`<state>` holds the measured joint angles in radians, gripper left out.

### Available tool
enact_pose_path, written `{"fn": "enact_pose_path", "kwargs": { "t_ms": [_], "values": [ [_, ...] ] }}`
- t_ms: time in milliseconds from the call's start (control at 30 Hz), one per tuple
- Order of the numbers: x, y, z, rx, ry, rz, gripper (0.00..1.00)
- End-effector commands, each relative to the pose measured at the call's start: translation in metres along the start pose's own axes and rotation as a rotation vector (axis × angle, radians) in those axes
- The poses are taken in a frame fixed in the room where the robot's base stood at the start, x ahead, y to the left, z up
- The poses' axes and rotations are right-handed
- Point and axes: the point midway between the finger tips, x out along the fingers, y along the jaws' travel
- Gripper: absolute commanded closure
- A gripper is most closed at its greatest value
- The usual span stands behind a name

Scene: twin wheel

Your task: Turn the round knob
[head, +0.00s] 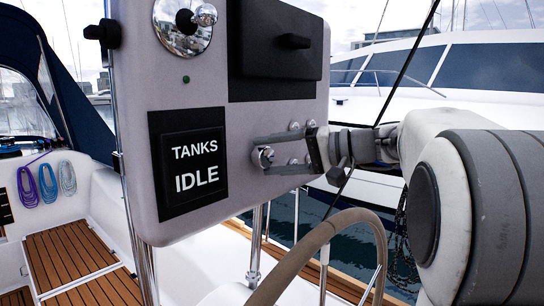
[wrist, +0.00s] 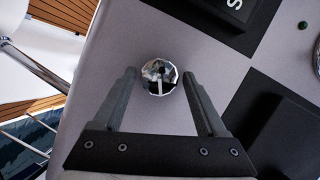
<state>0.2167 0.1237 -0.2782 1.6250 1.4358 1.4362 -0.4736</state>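The round knob (head: 263,157) is small, shiny chrome and faceted, and it sticks out of the grey panel right of the display. In the wrist view the knob (wrist: 159,77) sits between the fingertips, with a pale mark on its face. My gripper (wrist: 159,74) is open, with one finger on each side of the knob and visible gaps to it. In the head view my gripper (head: 262,155) reaches in from the right, one finger above the knob and one below. The black display (head: 188,162) reads "TANKS IDLE".
The grey panel (head: 240,130) also carries a chrome fitting with a black lever (head: 184,26), a black box with a handle (head: 280,42) and several small chrome posts behind my fingers. A steering wheel rim (head: 320,240) curves below my gripper. Coiled ropes (head: 48,182) hang at left.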

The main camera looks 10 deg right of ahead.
Motion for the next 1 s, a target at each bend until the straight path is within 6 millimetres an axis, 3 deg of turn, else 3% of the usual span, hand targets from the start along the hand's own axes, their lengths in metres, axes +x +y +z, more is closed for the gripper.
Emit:
{"fn": "enact_pose_path", "kwargs": {
  "t_ms": [333, 467, 567, 1000],
  "values": [
    [0.000, 0.000, 0.000, -0.001, -0.001, 0.000, 0.14],
    [-0.009, 0.000, 0.000, -0.001, 0.000, 0.000, 0.14],
    [-0.026, 0.000, 0.000, -0.002, 0.002, 0.000, 0.14],
    [-0.131, 0.001, -0.001, 0.000, 0.003, 0.002, 0.14]
  ]
}}
